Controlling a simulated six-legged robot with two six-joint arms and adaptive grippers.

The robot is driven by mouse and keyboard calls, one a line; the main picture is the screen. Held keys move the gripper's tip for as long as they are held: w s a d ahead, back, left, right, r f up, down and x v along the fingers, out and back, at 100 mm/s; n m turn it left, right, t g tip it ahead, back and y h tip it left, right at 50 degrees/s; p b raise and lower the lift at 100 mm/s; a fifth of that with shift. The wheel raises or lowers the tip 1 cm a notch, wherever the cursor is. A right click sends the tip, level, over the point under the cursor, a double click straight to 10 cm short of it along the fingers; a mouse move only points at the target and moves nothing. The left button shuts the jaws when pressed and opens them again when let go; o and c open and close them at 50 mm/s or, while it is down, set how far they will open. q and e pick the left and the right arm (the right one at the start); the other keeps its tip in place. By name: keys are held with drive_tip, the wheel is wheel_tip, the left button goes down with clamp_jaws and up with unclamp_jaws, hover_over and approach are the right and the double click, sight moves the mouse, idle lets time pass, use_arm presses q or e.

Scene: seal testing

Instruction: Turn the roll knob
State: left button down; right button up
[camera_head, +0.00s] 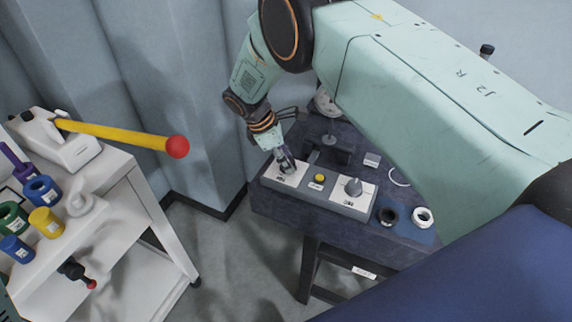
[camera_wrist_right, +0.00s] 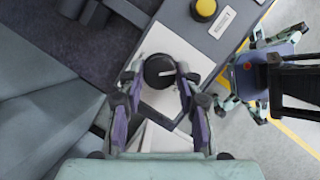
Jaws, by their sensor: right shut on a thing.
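A grey control box (camera_head: 324,192) lies along the front of a dark bench. On its left white plate (camera_head: 273,178) my right gripper (camera_head: 286,162) points down and hides most of the knob there. In the right wrist view this is a round black knob (camera_wrist_right: 160,71) with a light pointer mark. The fingers of my right gripper (camera_wrist_right: 157,84) are closed on its two sides. The plate labels are too small to read. My left gripper is not in view.
A yellow button (camera_head: 319,178) sits between the plates, and also shows in the right wrist view (camera_wrist_right: 206,8). A black ring (camera_head: 388,216) and a white ring (camera_head: 422,217) lie right of the box. A white shelf (camera_head: 120,165) with coloured parts stands left.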

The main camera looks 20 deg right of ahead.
drive_tip(key=m+b, duration=0.1)
drive_tip(key=m, duration=0.1)
drive_tip(key=m+g+b, duration=0.1)
drive_tip(key=m+g+y+b, duration=0.1)
drive_tip(key=m+b, duration=0.1)
drive_tip(key=shift+w+d+f+m, duration=0.1)
drive_tip(key=shift+w+m, duration=0.15)
drive_tip(key=shift+m, duration=0.05)
drive_tip(key=shift+d+m+g+y+b, duration=0.1)
drive_tip(key=shift+m+g+y+b, duration=0.4)
drive_tip(key=shift+m, duration=0.65)
drive_tip(key=shift+m+g+y+b, duration=0.1)
drive_tip(key=shift+m+y+b, duration=0.1)
drive_tip(key=shift+m+b, duration=0.7)
drive_tip(key=shift+m, duration=0.35)
drive_tip(key=shift+w+r, duration=0.1)
drive_tip(key=shift+r, duration=0.1)
drive_tip(key=o, duration=1.1)
drive_tip(key=shift+o, duration=0.2)
drive_tip(key=v, duration=0.7)
drive_tip(key=shift+r, duration=0.15)
